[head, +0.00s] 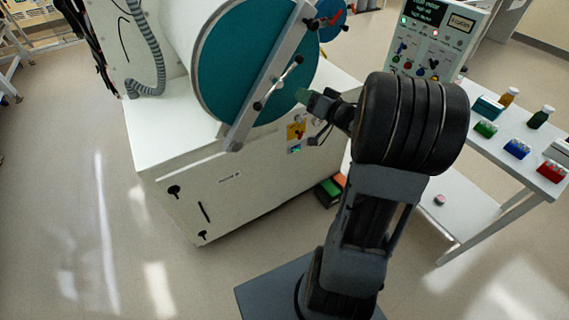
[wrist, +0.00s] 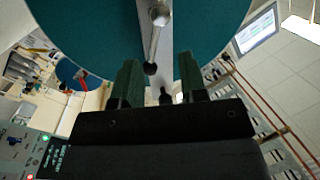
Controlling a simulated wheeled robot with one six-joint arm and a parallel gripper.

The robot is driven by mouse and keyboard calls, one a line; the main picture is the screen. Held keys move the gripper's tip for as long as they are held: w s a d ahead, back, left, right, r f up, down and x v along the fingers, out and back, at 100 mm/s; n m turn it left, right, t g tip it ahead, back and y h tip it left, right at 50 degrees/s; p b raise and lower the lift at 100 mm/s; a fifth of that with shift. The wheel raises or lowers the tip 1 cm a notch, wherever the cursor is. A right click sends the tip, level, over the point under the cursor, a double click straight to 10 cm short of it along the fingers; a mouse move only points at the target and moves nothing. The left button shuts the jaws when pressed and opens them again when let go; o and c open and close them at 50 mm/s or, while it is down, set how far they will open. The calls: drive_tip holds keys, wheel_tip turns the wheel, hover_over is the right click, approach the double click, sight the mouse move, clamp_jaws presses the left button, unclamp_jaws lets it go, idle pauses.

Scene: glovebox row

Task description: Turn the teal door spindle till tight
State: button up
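The round teal door (head: 228,70) is on the white glovebox, with a grey bar (head: 245,122) slanting across it. Its spindle (head: 279,81) is a slim metal handle with dark end knobs at the bar's middle, tilted in the head view. In the wrist view, the teal door (wrist: 88,28) fills the top, and the spindle handle (wrist: 155,38) runs nearly upright, with one dark knob low. My gripper (head: 303,95) is just right of the spindle; in the wrist view its green fingers (wrist: 159,66) are apart, either side of the knob in the picture. I see no clear contact.
A smaller blue door (head: 328,22) with a red handle is behind on the right. A control panel (head: 432,35) stands right of the glovebox. A white table (head: 487,152) with bottles and coloured boxes is at the right. Open floor (head: 80,220) is at the left.

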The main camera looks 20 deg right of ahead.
drive_tip(key=s+a+f+n+g+h+p, duration=0.1)
drive_tip(key=s+a+g+h, duration=0.5)
drive_tip(key=s+a+g, duration=0.6)
drive_tip(key=shift+s+a+n+p, duration=0.4)
drive_tip(key=shift+s+a+p, duration=0.3)
drive_tip(key=shift+s+a, duration=1.95)
drive_tip(key=shift+s+d, duration=0.65)
drive_tip(key=shift+d, duration=0.05)
